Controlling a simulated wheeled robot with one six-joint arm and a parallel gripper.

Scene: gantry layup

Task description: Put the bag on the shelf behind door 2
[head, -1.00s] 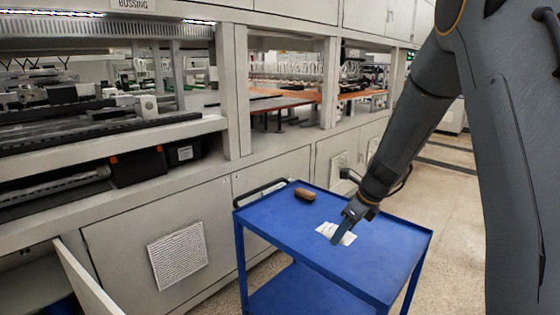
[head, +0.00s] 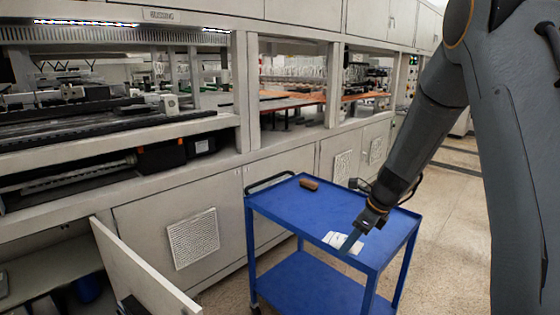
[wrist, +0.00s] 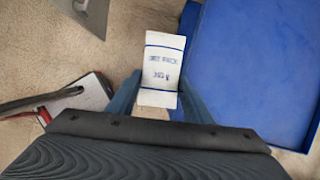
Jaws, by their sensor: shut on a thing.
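My gripper (wrist: 158,100) is shut on the bag (wrist: 162,60), a white packet with blue bands and dark print, held between the two fingers. In the wrist view the bag is over the floor, beside the blue cart's edge. In the head view my gripper (head: 356,234) is at the cart's near side, and the white bag (head: 338,240) shows partly behind a finger. An open cabinet door (head: 135,262) stands at lower left, with a shelf space (head: 50,270) beside it. I cannot read a door number.
The blue cart (head: 290,215) stands in front of closed cabinets, with a brown block (head: 309,184) on its top. A dark bin (head: 162,158) sits in the machine bay. In the wrist view a pale object with a dark bar (wrist: 75,100) lies at left. Floor is clear at right.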

